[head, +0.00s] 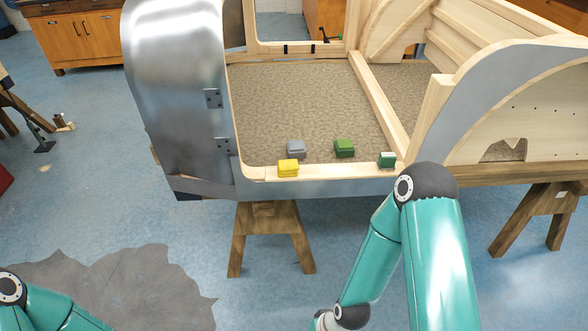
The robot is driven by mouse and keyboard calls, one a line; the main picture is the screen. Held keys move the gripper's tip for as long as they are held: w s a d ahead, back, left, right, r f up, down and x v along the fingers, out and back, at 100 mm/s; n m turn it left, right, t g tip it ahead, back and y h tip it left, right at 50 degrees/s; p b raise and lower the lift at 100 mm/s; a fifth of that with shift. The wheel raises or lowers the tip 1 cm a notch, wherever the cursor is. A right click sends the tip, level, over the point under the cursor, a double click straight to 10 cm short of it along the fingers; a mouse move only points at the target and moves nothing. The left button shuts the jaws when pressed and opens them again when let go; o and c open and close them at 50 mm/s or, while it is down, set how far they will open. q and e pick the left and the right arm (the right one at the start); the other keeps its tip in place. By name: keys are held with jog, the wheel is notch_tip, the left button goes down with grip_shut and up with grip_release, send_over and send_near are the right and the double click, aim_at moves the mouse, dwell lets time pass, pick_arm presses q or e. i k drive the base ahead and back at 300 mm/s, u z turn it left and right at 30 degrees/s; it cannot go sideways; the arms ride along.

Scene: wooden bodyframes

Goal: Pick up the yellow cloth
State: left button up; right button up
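The yellow cloth (288,168) is a small folded block. It lies on the front sill of the wooden bodyframe (330,172), near the sill's left part. My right arm shows at the lower right, bent down, and its gripper is out of the picture below. My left arm shows only at the lower left corner, and its gripper is not in view. Neither arm touches the cloth in this view.
A grey folded cloth (296,148) and a green one (344,147) lie on the carpeted floor behind the sill. A green-and-white item (387,159) sits at the sill's right. A curved metal panel (180,85) rises left. A sawhorse (270,230) stands below.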

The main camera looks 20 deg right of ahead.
aim_at(289, 168)
jog(key=u, duration=0.05)
jog(key=i, duration=0.9)
jog(key=z, duration=0.2)
jog(key=k, duration=0.85)
jog(key=u, duration=0.15)
jog(key=i, duration=0.8)
